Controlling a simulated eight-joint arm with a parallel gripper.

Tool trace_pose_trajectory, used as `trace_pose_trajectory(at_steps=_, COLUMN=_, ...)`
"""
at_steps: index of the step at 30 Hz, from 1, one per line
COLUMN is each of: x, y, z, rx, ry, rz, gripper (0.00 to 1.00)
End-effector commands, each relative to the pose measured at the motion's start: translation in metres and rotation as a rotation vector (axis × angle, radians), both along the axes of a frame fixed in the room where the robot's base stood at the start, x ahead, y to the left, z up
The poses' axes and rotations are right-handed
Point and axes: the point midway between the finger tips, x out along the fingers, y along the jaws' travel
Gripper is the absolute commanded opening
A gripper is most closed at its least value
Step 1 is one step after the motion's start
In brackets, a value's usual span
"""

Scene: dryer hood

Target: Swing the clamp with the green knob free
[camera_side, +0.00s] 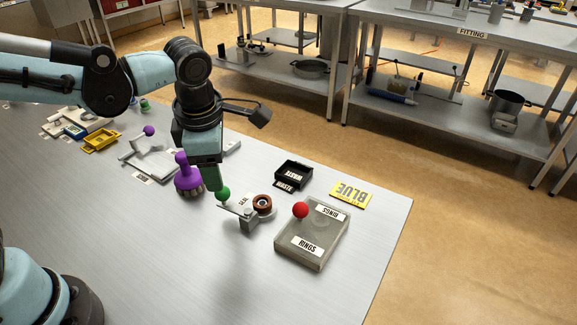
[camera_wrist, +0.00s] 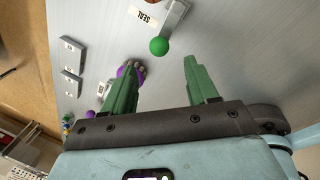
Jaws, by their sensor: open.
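The clamp's green knob (camera_side: 223,192) sits at the left end of a metal clamp arm (camera_side: 240,210) on a small stand. I cannot tell any contact.
A grey RINGS box (camera_side: 313,235) with a red knob (camera_side: 300,209) is right of the clamp.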

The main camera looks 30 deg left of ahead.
Motion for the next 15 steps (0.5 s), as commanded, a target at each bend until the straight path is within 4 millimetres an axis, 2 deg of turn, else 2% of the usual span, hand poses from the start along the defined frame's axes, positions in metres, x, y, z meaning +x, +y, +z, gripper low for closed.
trace_pose_trajectory(at_steps=6, x=-0.005, y=-0.004, z=0.029, rx=0.001, ry=0.001, rz=-0.001, gripper=0.58)
trace_pose_trajectory(at_steps=15, x=-0.007, y=-0.006, z=0.045, rx=0.001, ry=0.001, rz=0.000, gripper=0.58)
